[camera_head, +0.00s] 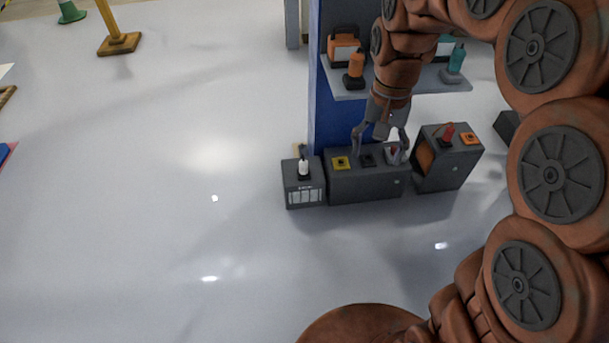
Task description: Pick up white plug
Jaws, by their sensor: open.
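A small white plug (303,167) stands upright on top of the small grey box (304,194) at the left end of a row of grey units. My gripper (380,151) points down over the middle grey unit (365,188), to the right of the white plug and apart from it. Its two fingers are spread, with nothing seen held between them. A small white and red item (393,153) shows by the right finger and is partly hidden by it. I cannot tell whether the finger touches it.
The middle unit has a yellow socket (341,163) and a dark socket. The right unit (446,158) carries a red plug (448,133) and an orange socket (469,138). A blue post (329,115) and a shelf (424,83) with orange and teal items stand behind.

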